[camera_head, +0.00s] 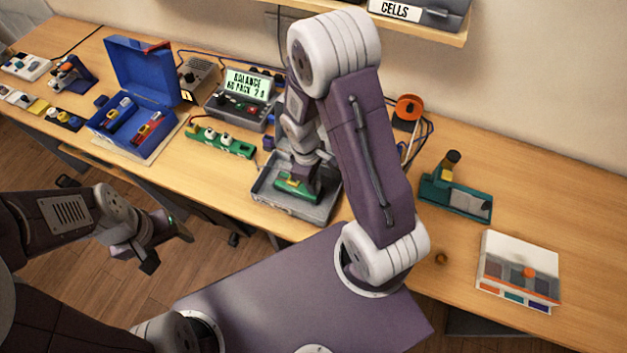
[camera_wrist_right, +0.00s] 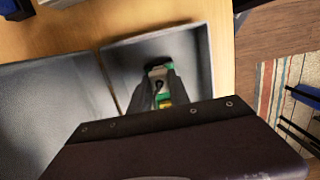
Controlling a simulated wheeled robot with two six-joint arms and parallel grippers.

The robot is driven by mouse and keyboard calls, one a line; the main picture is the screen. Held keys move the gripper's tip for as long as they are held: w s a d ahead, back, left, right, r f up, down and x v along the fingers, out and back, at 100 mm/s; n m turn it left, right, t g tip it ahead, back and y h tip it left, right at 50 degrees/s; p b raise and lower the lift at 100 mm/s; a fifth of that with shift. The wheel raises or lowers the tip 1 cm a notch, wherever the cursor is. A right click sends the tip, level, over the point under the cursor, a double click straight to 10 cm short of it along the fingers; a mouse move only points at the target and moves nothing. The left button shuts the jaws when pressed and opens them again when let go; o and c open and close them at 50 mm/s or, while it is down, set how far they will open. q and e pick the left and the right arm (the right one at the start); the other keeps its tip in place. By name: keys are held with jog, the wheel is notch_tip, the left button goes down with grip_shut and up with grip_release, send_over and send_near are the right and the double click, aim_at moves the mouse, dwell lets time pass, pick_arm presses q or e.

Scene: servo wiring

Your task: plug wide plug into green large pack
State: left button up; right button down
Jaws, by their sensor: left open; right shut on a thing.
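The green large pack (camera_head: 293,191), with a yellow part on it, is in or just above a grey tray in the head view. My right gripper (camera_head: 303,172) reaches down over it. In the right wrist view the two fingers of my right gripper (camera_wrist_right: 157,88) stand on either side of green and yellow parts of the pack (camera_wrist_right: 164,68). It appears shut on the pack, and the fingers hide much of it. A dark opening or cable shows between the fingers. My left gripper (camera_head: 163,240) is open and empty, off the table's front edge. I cannot pick out the wide plug.
The grey tray (camera_head: 262,197) sits at the table's front edge. A green strip with sockets (camera_head: 220,141), a display unit (camera_head: 240,103) and an open blue case (camera_head: 141,66) stand to the left.

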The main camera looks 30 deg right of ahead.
jog(key=shift+f, duration=0.2)
jog(key=c, duration=1.1)
grip_release()
jog(key=shift+r, duration=0.1)
jog(key=shift+c, duration=0.2)
jog(key=shift+r, duration=0.1)
jog(key=r, duration=0.6)
jog(key=w+r, duration=0.1)
jog(key=r, duration=0.2)
jog(key=shift+a, duration=0.35)
jog(key=shift+f, duration=0.1)
